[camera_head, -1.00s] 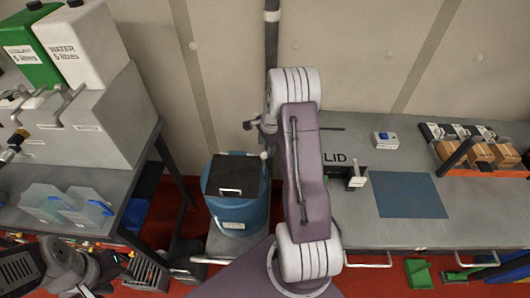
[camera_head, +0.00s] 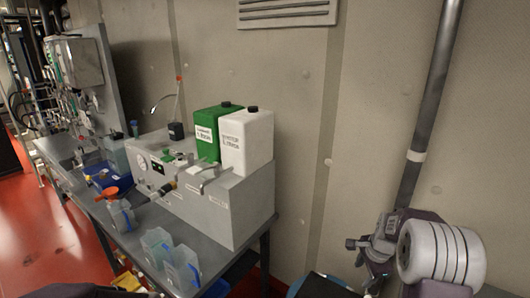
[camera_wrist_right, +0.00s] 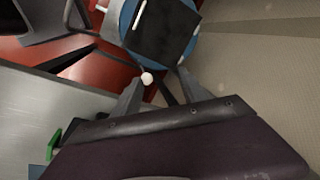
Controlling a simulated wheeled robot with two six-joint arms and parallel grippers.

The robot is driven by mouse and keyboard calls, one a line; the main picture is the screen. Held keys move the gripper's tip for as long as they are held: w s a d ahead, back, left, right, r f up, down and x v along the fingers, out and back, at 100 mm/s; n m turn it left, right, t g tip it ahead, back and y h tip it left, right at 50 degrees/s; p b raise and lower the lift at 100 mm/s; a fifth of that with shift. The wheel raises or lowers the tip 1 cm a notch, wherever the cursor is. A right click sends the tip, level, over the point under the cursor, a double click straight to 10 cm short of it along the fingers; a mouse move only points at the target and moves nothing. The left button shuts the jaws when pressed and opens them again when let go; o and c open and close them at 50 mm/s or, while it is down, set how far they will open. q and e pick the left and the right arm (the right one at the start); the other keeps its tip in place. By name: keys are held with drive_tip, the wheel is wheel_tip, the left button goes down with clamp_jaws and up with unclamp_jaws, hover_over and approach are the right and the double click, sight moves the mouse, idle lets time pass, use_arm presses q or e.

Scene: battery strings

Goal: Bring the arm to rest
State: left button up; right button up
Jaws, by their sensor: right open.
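My right arm is folded up at the lower right of the head view. Its gripper (camera_head: 364,258) is open, with the jaws pointing left and down, and it appears empty. In the right wrist view the two fingers of that gripper (camera_wrist_right: 163,92) stand apart. A small white round knob (camera_wrist_right: 147,78) shows between them; I cannot tell how far below it lies. My left gripper does not show in the head view.
A blue bin (camera_wrist_right: 122,22) with a dark top stands on the floor beyond the right gripper. To the left is a grey bench (camera_head: 140,232) with clear jugs (camera_head: 182,266), a grey box unit (camera_head: 222,208), a green container (camera_head: 212,118) and a white container (camera_head: 247,140). A pole (camera_head: 432,100) rises by the wall.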

drive_tip(key=s+a+r+n, duration=0.2)
drive_tip(key=s+a+n, duration=0.25)
drive_tip(key=a, duration=0.45)
drive_tip(key=s+a+r+n, duration=0.1)
drive_tip(key=s+a+n, duration=0.35)
drive_tip(key=a, duration=0.35)
drive_tip(key=s+f+n+g, duration=0.1)
drive_tip(key=s+f+n, duration=0.2)
drive_tip(key=s+n, duration=0.5)
drive_tip(key=s, duration=0.2)
drive_tip(key=shift+s+a+n+g, duration=0.3)
drive_tip(key=shift+g, duration=0.1)
drive_tip(key=shift+w+f, duration=0.15)
